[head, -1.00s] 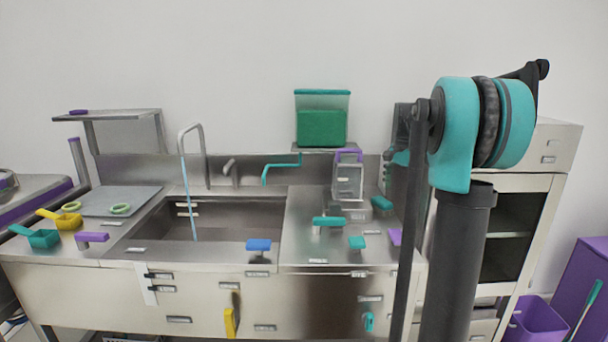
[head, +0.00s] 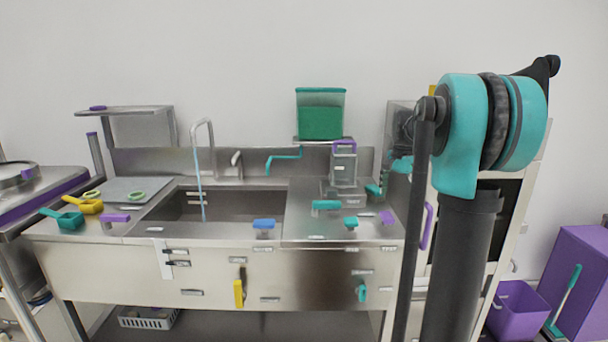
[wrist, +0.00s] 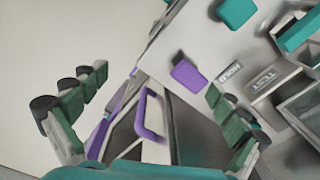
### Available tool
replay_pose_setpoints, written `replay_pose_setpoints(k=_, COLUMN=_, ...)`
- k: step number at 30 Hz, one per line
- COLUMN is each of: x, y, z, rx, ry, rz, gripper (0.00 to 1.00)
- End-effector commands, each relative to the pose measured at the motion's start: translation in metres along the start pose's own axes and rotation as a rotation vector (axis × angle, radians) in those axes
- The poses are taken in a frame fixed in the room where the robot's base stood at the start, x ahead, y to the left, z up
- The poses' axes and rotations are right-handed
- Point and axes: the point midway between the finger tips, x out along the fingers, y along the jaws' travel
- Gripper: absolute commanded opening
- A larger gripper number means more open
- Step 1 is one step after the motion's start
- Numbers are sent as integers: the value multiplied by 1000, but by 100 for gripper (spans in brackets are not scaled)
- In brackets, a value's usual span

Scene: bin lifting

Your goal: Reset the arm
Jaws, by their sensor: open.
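My arm (head: 462,140) stands in the right part of the head view, a teal joint on a dark column. Nothing is between the fingers. Beyond them show a purple handle (wrist: 150,115), a purple piece (wrist: 187,72) on the steel counter, and a teal piece (wrist: 237,12).
A steel sink counter (head: 335,228) with a tap (head: 200,155) spans the left and middle. A green-filled container (head: 320,114) sits on a small shelf behind it. A purple bin (head: 518,308) stands on the floor at right, beside a larger purple box (head: 580,270).

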Motion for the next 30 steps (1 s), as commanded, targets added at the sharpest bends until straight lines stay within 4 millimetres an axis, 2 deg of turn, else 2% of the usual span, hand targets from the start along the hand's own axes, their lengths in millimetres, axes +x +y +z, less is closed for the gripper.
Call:
replay_pose_setpoints(k=8, x=28, y=19, z=33, rx=-155, ry=31, rz=-38, gripper=98)
replay_pose_setpoints(k=14, x=63, y=46, z=73, rx=-339, ry=73, rz=-79, gripper=98)
replay_pose_setpoints(k=17, x=90, y=71, z=103, rx=-477, ry=108, rz=-107, gripper=98)
replay_pose_setpoints(k=21, x=138, y=118, z=152, rx=-707, ry=174, rz=-147, gripper=98)
replay_pose_setpoints(k=24, x=168, y=151, z=182, rx=-854, ry=222, rz=-170, gripper=98)
replay_pose_setpoints(k=27, x=191, y=177, z=204, rx=-966, ry=262, rz=-184, gripper=98)
replay_pose_setpoints(k=30, x=206, y=194, z=217, rx=-1039, ry=289, rz=-192, gripper=98)
